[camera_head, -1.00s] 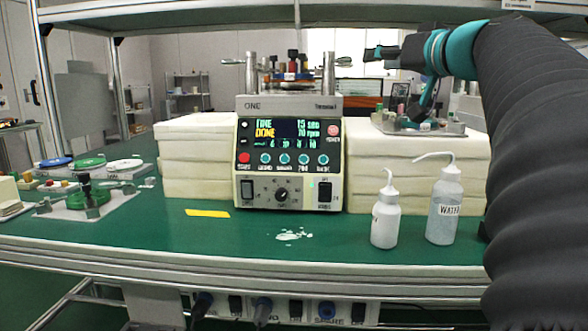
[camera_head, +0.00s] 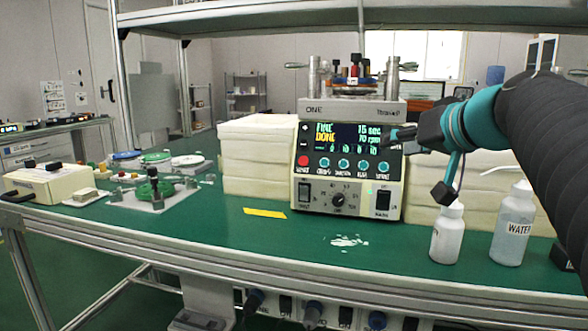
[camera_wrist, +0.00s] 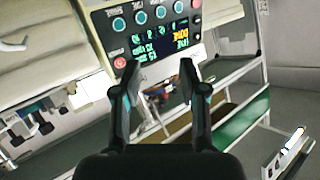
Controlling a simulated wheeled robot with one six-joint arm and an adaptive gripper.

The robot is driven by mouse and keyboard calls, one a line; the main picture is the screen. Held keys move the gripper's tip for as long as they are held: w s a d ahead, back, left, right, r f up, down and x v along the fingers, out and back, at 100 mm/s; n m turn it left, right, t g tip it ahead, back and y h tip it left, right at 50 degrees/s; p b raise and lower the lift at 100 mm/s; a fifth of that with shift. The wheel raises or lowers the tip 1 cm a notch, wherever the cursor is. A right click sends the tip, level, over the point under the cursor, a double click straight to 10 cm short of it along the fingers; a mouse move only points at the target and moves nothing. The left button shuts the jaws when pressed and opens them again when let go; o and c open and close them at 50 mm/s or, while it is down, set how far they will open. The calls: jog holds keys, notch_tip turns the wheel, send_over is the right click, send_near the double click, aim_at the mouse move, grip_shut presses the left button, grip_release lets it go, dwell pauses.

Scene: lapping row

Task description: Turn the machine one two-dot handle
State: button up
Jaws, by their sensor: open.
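Machine ONE (camera_head: 352,108) stands on the green bench, its lit panel (camera_head: 347,140) reading DONE. Two small lever handles stick out at its top, a left handle (camera_head: 296,66) and a right handle (camera_head: 408,66). I cannot make out dots on either. My gripper (camera_head: 388,134) is open and empty, at the panel's upper right edge in the head view and below both handles. In the wrist view my open gripper (camera_wrist: 152,80) points toward the panel (camera_wrist: 150,35), which appears upside down. No handle is clear there.
A water bottle (camera_head: 514,226) and a smaller white bottle (camera_head: 447,236) stand at the right front. White block stacks (camera_head: 255,160) flank the machine. A yellow strip (camera_head: 264,213) and a white spill (camera_head: 348,241) lie in front. A shelf (camera_head: 250,20) hangs above.

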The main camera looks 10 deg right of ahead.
notch_tip(320, 180, down, 5)
jog(key=s+a+g, duration=0.1)
jog(key=s+a, duration=0.1)
jog(key=a, duration=0.1)
